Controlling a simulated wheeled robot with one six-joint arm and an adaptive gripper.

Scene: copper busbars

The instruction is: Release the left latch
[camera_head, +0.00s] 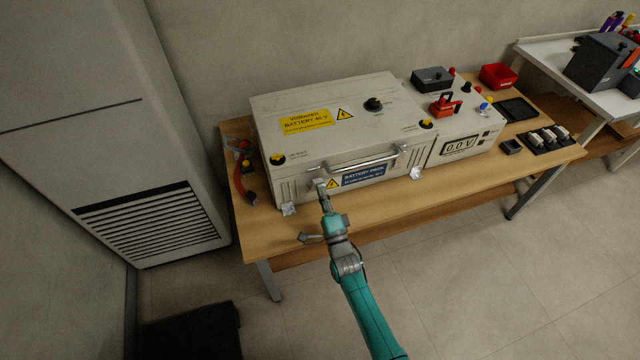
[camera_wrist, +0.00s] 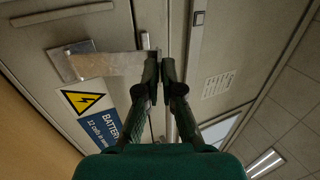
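The left latch (camera_wrist: 100,64) is a pale metal plate on the front of the grey battery case (camera_head: 350,115), beside the warning triangle and the blue label. In the wrist view its end reaches my gripper (camera_wrist: 160,70), whose fingers are close together with a narrow gap. The left finger overlaps the plate's end, so I cannot tell whether the fingers grip it. In the head view my gripper (camera_head: 321,186) is at the front face, left of the blue label (camera_head: 363,174) and below the left end of the bar handle (camera_head: 365,160).
The case stands on a wooden table (camera_head: 450,190). Small pale brackets stand at its front foot, left (camera_head: 288,209) and right (camera_head: 416,173). The floor in front is clear.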

